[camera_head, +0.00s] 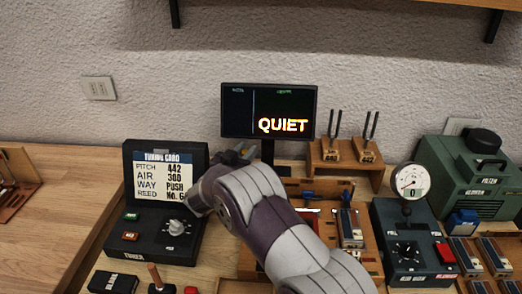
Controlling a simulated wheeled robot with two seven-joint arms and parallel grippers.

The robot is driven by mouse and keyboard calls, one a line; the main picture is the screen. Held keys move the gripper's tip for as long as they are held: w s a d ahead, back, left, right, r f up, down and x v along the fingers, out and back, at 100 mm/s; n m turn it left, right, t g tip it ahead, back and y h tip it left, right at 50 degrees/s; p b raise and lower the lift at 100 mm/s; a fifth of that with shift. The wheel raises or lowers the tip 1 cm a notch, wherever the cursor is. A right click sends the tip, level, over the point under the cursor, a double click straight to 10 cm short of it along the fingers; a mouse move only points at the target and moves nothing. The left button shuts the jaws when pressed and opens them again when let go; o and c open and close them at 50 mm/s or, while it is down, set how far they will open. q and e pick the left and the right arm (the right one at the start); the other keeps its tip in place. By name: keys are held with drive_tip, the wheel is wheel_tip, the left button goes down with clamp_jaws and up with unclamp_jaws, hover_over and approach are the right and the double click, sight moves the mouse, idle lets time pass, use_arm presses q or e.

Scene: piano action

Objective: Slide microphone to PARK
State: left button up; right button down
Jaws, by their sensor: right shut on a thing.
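My right arm reaches up from the bottom of the head view, and its gripper (238,155) is at the far end, low in front of the monitor and beside the tuning card stand. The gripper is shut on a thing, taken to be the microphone. My own wrist and forearm hide most of that spot, so I cannot make out the microphone's shape or its rail. No PARK mark can be read. My left gripper is not in view.
The tuner box (150,240) with its tuning card (164,176) stands left of my arm. A monitor (268,112) reading QUIET is behind. Tuning forks on a wooden stand (345,158), a gauge box (405,250) and a green machine (470,180) are right. The left tabletop (75,190) has free room.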

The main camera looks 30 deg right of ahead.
drive_tip(key=shift+a, duration=0.1)
drive_tip(key=c, duration=1)
unclamp_jaws()
drive_tip(key=v, duration=1.2)
drive_tip(key=shift+s+a+b, duration=0.15)
drive_tip(key=shift+a+b, duration=0.15)
drive_tip(key=shift+b, duration=0.1)
